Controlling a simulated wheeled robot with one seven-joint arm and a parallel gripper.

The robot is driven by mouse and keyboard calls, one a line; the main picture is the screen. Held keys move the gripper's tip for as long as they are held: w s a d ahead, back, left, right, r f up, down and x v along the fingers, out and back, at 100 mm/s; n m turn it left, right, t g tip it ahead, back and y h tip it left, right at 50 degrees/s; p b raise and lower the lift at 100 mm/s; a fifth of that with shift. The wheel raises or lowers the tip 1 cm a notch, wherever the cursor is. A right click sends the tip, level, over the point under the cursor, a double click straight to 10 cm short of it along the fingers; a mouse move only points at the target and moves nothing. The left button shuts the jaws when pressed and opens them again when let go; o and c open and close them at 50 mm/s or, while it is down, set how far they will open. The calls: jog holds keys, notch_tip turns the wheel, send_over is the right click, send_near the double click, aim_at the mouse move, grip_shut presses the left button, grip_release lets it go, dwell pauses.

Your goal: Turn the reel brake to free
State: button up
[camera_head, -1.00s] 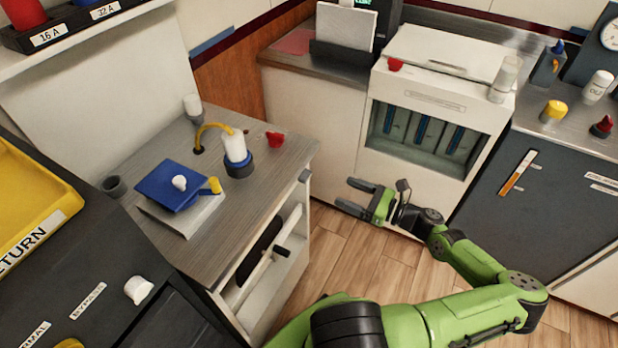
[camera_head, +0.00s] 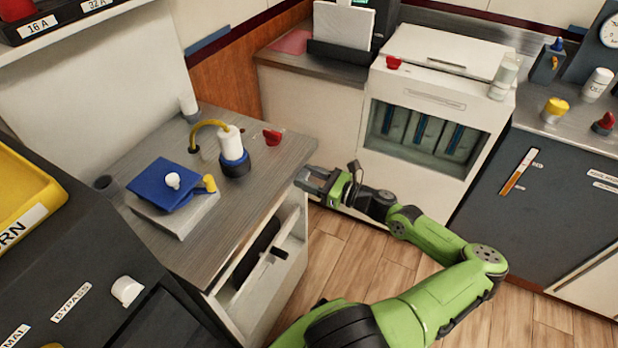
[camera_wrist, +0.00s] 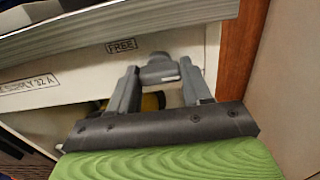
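A grey knob (camera_wrist: 160,70), which looks like the reel brake, sits on the white front of the grey-topped cabinet (camera_head: 215,215), just under the top's edge. A label reading FREE (camera_wrist: 122,46) is at its upper left in the wrist view. My gripper (camera_wrist: 159,80) is at the knob, with one finger on each side. The fingers stand apart, and small gaps seem to show beside the knob. In the head view, my gripper (camera_head: 312,180) is at the cabinet's right front corner and hides the knob there. I cannot tell whether the fingers touch it.
A black handle (camera_head: 280,253) sticks out at the cabinet's front opening. On its top are a blue-lidded box (camera_head: 165,190), a white-and-blue cylinder with a yellow hose (camera_head: 231,150) and a red knob (camera_head: 271,137). A white unit (camera_head: 430,105) stands behind my arm. Wood floor (camera_head: 340,250) is clear.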

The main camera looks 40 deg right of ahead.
jog(key=c, duration=0.5)
jog(key=shift+c, duration=0.2)
jog(key=n+p, duration=0.1)
jog(key=n, duration=0.2)
jog(key=shift+n+p, duration=0.35)
jog(key=shift+n, duration=0.05)
jog(key=n, duration=0.3)
jog(key=shift+n, duration=0.4)
jog(key=n, duration=0.5)
jog(key=n+b, duration=0.1)
jog(key=n, duration=0.4)
jog(key=shift+n+b, duration=0.3)
